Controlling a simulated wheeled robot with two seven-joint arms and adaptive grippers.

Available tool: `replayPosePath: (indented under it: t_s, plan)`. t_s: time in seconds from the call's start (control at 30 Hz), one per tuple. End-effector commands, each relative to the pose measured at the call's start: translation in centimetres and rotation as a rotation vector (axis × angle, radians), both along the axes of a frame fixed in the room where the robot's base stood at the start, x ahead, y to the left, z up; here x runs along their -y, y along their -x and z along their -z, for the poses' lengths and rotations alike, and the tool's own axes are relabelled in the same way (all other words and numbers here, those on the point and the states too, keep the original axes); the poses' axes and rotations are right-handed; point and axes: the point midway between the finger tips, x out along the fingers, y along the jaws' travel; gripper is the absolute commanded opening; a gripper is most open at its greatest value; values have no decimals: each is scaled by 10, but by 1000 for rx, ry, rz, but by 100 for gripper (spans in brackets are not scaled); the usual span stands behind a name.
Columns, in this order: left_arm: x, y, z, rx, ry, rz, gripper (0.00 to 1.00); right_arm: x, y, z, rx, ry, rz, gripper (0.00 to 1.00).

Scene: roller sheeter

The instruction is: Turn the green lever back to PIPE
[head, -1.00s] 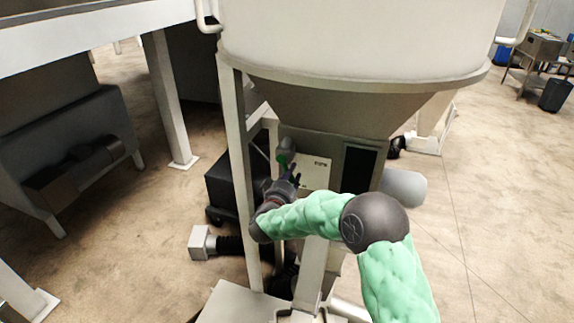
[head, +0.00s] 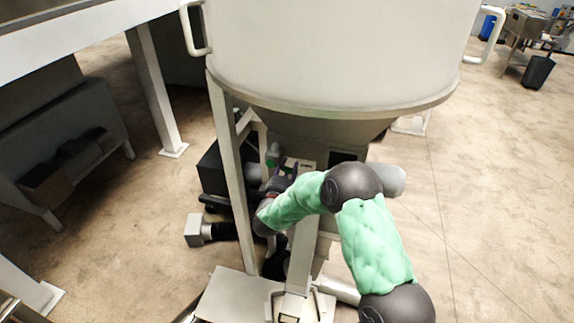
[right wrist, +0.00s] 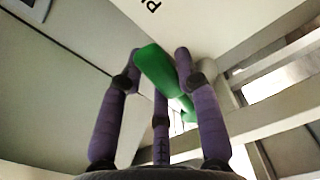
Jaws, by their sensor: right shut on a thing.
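The green lever (right wrist: 160,72) lies between the purple fingers of my right gripper (right wrist: 159,52) in the right wrist view, and the gripper is shut on it. In the head view, a small green part of the lever (head: 271,161) shows by my right gripper (head: 284,170), under the large hopper. The rest of the lettering is cut off. My left gripper is not in view.
The big pale hopper (head: 330,60) stands above my right arm. A frame post (head: 228,170) rises just left of the gripper, and a horizontal pipe (head: 388,179) sticks out to the right.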

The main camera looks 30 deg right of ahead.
Motion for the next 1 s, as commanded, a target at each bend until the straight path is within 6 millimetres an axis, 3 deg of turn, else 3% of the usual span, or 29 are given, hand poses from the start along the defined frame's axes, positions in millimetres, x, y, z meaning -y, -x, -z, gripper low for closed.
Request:
replayPosePath:
  t_s: [0.33, 0.97, 1.0]
  plan:
    - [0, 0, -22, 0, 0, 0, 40, 0, 0, -13, -135, 117, -2, 0]
    - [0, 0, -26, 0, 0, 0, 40, -1, 0, -14, -175, 152, -2, 0]
    - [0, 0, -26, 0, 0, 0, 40, -1, 0, -14, -175, 152, -2, 38]
